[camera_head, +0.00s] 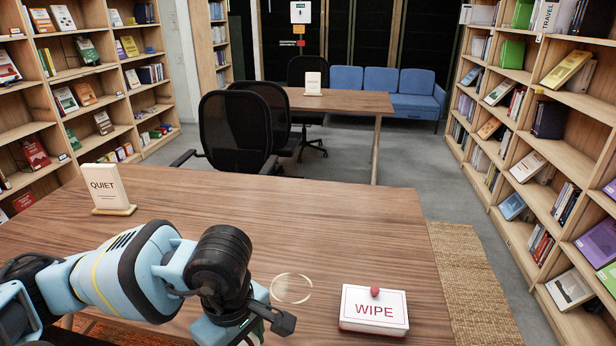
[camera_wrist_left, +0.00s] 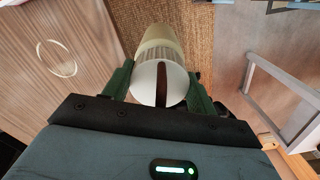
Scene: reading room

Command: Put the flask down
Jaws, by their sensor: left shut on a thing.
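My left gripper (camera_wrist_left: 159,88) is shut on the flask (camera_wrist_left: 160,48), one green finger on each side of it. The flask has a pale cream body with a ribbed band and a white lid crossed by a brown strap. In the left wrist view it shows beyond the table's edge, against the woven mat. In the head view the left gripper (camera_head: 266,318) is low in the middle, over the near part of the wooden table (camera_head: 350,225); the flask is not visible there. My right gripper is not in view.
A pale ring mark (camera_head: 291,288) lies on the table; it also shows in the left wrist view (camera_wrist_left: 57,58). A white WIPE box (camera_head: 374,312) with a red knob stands right of it. A QUIET sign (camera_head: 108,188) stands at left. The table's middle is clear.

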